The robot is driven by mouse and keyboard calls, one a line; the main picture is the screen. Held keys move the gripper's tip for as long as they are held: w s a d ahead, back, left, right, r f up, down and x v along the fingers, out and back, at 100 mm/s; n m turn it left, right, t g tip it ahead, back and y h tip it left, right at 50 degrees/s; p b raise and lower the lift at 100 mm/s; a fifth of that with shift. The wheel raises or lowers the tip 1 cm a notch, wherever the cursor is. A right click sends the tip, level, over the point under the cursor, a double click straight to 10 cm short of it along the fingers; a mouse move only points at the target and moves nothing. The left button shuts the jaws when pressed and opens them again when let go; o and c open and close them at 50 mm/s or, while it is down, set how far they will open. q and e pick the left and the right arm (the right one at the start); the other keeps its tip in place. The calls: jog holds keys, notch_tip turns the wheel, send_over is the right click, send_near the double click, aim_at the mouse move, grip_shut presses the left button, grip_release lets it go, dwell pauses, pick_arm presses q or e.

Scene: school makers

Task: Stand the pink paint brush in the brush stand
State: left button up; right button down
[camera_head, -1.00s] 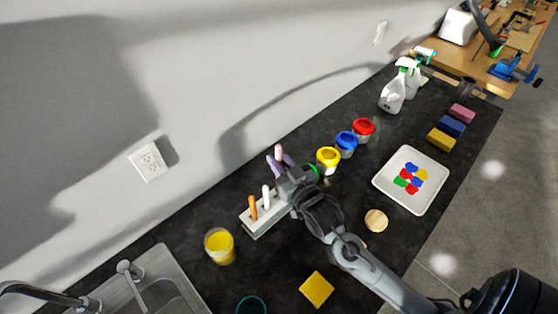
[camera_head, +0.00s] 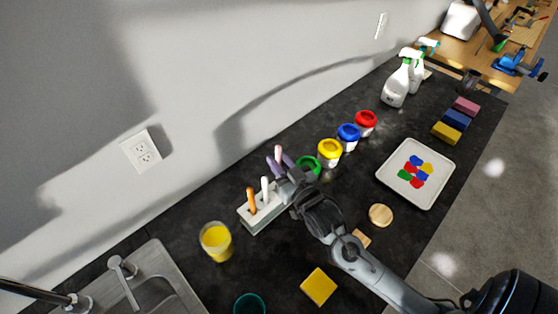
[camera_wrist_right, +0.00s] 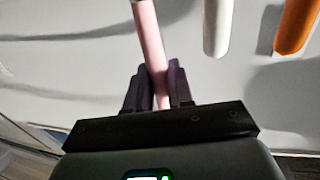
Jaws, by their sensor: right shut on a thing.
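The pink paint brush (camera_head: 278,151) is upright between the purple fingers of my right gripper (camera_head: 280,162), at the right end of the brush stand. In the right wrist view the pink handle (camera_wrist_right: 149,42) runs between the two closed fingers (camera_wrist_right: 158,88). The pale brush stand (camera_head: 262,217) holds an orange brush (camera_head: 252,200) and a white brush (camera_head: 265,188). These handles also show at the wrist view's upper right. My gripper and wrist hide the stand's right end and the pink brush's lower end, so I cannot tell whether it sits in a hole. My left gripper is out of view.
Green (camera_head: 308,164), yellow (camera_head: 329,152), blue (camera_head: 348,137) and red (camera_head: 365,122) paint jars line the wall side. A yellow cup (camera_head: 216,241) stands left of the stand. A white palette tray (camera_head: 405,193) and a wooden disc (camera_head: 381,215) lie to the right.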

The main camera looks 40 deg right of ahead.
jog(key=shift+f+b, duration=0.35)
jog(key=shift+f, duration=0.65)
jog(key=shift+f+b, duration=0.75)
jog(key=shift+f, duration=1.45)
jog(key=c, duration=0.9)
grip_release()
